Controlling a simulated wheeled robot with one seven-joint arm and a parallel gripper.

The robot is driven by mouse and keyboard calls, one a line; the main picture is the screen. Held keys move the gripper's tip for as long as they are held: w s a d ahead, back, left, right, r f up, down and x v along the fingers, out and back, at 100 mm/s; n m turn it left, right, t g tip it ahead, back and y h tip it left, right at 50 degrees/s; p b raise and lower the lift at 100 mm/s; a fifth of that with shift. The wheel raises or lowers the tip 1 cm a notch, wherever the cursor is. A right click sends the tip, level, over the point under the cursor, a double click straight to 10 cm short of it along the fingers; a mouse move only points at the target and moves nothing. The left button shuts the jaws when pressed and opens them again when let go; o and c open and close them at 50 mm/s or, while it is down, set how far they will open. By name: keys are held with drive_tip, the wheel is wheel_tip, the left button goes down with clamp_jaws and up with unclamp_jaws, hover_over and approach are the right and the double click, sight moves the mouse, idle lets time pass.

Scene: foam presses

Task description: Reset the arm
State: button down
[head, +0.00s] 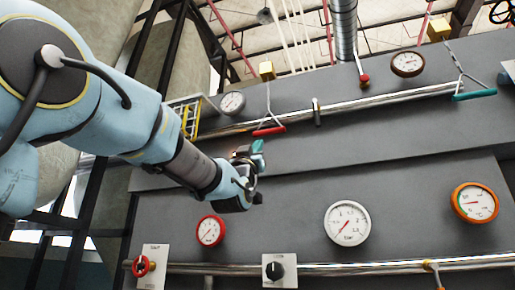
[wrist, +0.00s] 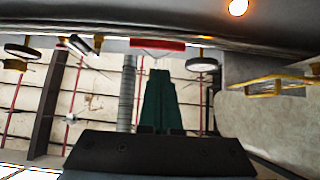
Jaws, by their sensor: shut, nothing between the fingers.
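My arm reaches in from the left in the head view. My gripper (head: 258,147) is in front of the dark grey press panel (head: 330,140), just below a red pull handle (head: 269,131). In the wrist view its dark green fingers (wrist: 160,76) lie side by side, shut and empty. The red handle also shows beyond their tips in the wrist view (wrist: 157,44), with a visible gap. I cannot tell the exact depth between gripper and panel.
A teal handle (head: 474,94) hangs at the upper right. Gauges, among them a white one (head: 347,223) and an orange one (head: 474,202), sit on the panel. A black knob (head: 274,271) and a red knob (head: 141,266) are below. Metal rails cross the panel.

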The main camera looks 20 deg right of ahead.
idle(0.3)
drive_tip(key=w+a+f+n+g+y, duration=0.1)
drive_tip(key=w+f+y, duration=0.4)
drive_tip(key=f, duration=0.4)
drive_tip(key=w+a+f+n+g+y, duration=0.1)
drive_tip(key=w+f+g+y, duration=0.1)
drive_tip(key=w+f, duration=0.6)
drive_tip(key=w+a+f+n+g+y, duration=0.1)
drive_tip(key=a+f+g+y, duration=0.3)
drive_tip(key=f, duration=0.8)
drive_tip(key=w+a+f+n+y, duration=0.15)
drive_tip(key=a+f, duration=0.45)
drive_tip(key=f, duration=0.6)
drive_tip(key=s+a+f+g+y, duration=0.2)
drive_tip(key=s+a+f, duration=0.15)
drive_tip(key=f, duration=0.25)
drive_tip(key=s+a+f+n+g+y, duration=0.1)
drive_tip(key=s+a+f+g, duration=0.15)
drive_tip(key=a+f, duration=0.3)
drive_tip(key=s+a+f+g+y, duration=0.2)
drive_tip(key=s+a+f, duration=0.1)
drive_tip(key=f, duration=0.4)
drive_tip(key=s+a+f+n+g+y+p, duration=0.1)
drive_tip(key=s+a+f+g, duration=0.4)
drive_tip(key=s, duration=0.8)
wheel_tip(320, 180, down, 3)
drive_tip(key=a+n, duration=0.1)
drive_tip(key=a, duration=0.1)
drive_tip(key=shift+a+f, duration=0.2)
drive_tip(key=shift+a, duration=0.15)
